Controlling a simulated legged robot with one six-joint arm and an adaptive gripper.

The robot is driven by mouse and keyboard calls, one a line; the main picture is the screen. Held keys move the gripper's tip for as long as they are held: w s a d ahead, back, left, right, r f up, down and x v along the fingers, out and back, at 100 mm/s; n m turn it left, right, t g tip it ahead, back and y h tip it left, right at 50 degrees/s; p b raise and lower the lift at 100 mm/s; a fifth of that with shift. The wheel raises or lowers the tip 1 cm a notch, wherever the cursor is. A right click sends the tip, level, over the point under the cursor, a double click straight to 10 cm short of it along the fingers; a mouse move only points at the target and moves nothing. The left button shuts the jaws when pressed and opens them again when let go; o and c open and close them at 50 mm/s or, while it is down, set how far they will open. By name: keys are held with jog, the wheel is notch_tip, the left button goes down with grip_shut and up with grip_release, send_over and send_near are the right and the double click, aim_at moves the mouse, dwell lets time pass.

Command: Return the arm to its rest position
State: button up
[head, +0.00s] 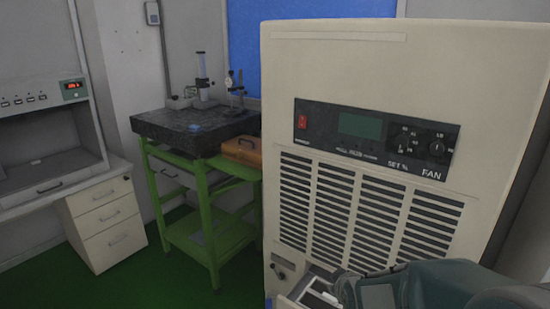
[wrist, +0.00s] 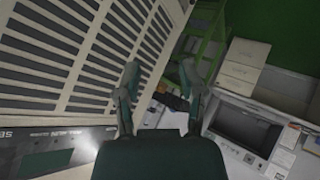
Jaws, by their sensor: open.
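My arm shows at the lower right of the head view, in front of the large beige machine (head: 385,75) and low against its front. My gripper (wrist: 160,80) is open in the wrist view, its two fingers apart with nothing between them. The wrist view looks down past the machine's vent slats (wrist: 75,45) at the left. In the head view, the gripper end is near a small open drawer or tray (head: 312,290) at the machine's bottom; my arm partly hides it. I cannot tell whether they touch.
The machine's control panel (head: 370,135) has a red switch and knobs. A green stand (head: 207,215) with a dark stone slab (head: 180,128) stands left of the machine, with an orange case (head: 242,150) beside the slab. A white drawer unit (head: 105,225) is farther left. Green floor lies between.

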jog(key=s+r+m+g, duration=0.2)
jog(key=s+r, duration=0.4)
jog(key=s, duration=0.5)
jog(key=s+r+m+g, duration=0.2)
jog(key=s+r+m, duration=0.3)
jog(key=s, duration=0.7)
jog(key=shift+s+r, duration=0.2)
jog(key=shift+r, duration=0.3)
